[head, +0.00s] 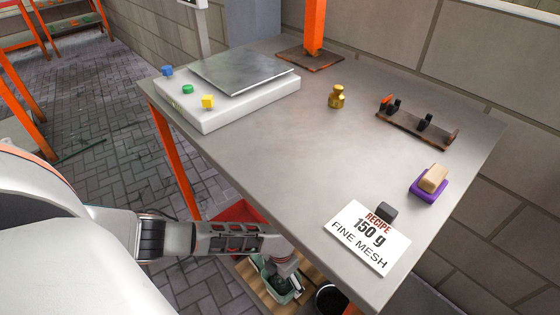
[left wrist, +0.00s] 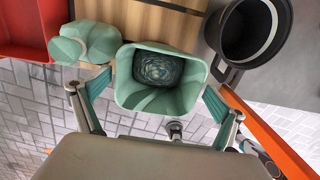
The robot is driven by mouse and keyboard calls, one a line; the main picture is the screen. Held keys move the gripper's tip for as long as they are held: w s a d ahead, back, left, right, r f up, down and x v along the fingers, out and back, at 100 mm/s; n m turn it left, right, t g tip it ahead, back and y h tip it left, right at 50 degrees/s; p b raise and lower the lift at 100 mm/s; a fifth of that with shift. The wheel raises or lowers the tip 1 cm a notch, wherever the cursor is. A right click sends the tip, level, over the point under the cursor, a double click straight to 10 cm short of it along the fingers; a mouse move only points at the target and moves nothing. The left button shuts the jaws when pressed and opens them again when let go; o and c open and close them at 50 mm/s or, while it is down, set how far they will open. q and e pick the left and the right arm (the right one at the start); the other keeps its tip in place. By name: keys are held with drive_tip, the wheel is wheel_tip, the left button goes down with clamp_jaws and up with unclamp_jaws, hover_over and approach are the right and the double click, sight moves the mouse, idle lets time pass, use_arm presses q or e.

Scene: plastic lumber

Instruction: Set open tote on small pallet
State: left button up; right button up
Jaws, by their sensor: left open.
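A pale green open tote (left wrist: 122,92) with dark, swirled contents lies between the spread fingers of my left gripper (left wrist: 155,97) in the left wrist view. The fingers stand apart on either side of it; contact is unclear. Light wooden boards, seemingly the small pallet (left wrist: 155,22), lie beneath and beyond the tote. I cannot tell whether the tote rests fully on them. In the head view my left gripper (head: 281,272) is low beside the table, over the tote (head: 284,298) and the boards (head: 252,281), partly covering the tote. My right gripper is not in view.
A red bin (left wrist: 28,30) and another pale green object (left wrist: 92,40) are left of the tote. A dark round pot (left wrist: 246,30) is right. The metal table (head: 270,145) with an orange leg (head: 174,160) stands close by, holding a scale (head: 225,95) and recipe card (head: 367,236).

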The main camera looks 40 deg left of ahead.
use_arm(q)
wheel_tip(320, 180, up, 10)
drive_tip(key=p, duration=0.3)
drive_tip(key=shift+a+r+p, duration=0.2)
drive_tip(key=shift+r+p, duration=0.05)
drive_tip(key=shift+p, duration=0.05)
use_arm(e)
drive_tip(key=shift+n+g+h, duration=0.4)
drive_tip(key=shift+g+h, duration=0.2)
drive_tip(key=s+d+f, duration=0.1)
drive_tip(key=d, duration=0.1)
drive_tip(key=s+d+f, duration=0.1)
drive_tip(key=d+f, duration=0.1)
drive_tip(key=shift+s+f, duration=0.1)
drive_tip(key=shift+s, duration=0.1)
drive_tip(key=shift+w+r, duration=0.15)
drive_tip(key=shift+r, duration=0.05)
